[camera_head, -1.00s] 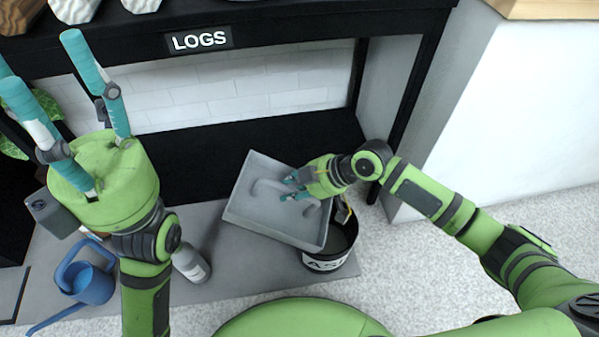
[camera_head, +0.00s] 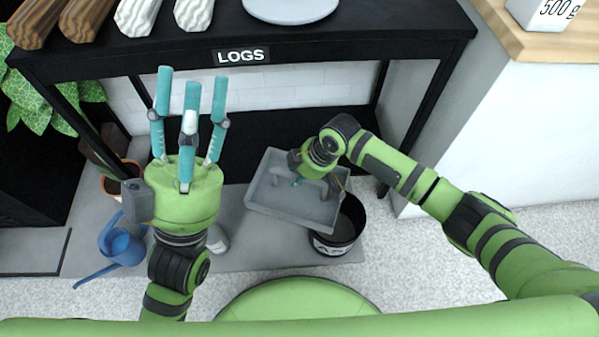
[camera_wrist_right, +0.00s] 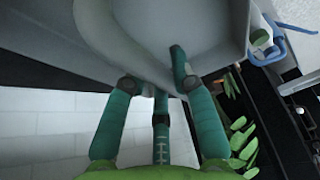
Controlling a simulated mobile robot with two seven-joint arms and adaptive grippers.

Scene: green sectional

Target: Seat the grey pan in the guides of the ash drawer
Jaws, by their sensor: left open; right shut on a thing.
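The grey pan (camera_head: 284,208) is a shallow rectangular tray with an arched grip inside. It hangs above the floor near the black bucket and overlaps it in the head view. My right gripper (camera_head: 298,180) is shut on the pan's grip. In the right wrist view, my right gripper's teal fingers (camera_wrist_right: 158,82) reach to the pan (camera_wrist_right: 218,25), which fills the upper middle. My left gripper (camera_head: 192,95) is open and empty, fingers pointing up the picture, left of the pan. I cannot make out the ash drawer or its guides.
A black bucket (camera_head: 345,228) with a partly hidden label stands under the pan's right side. A black table (camera_head: 340,35) marked LOGS spans the back. A blue watering can (camera_head: 120,246) and a grey bottle (camera_head: 217,240) stand at left. Carpet at right is clear.

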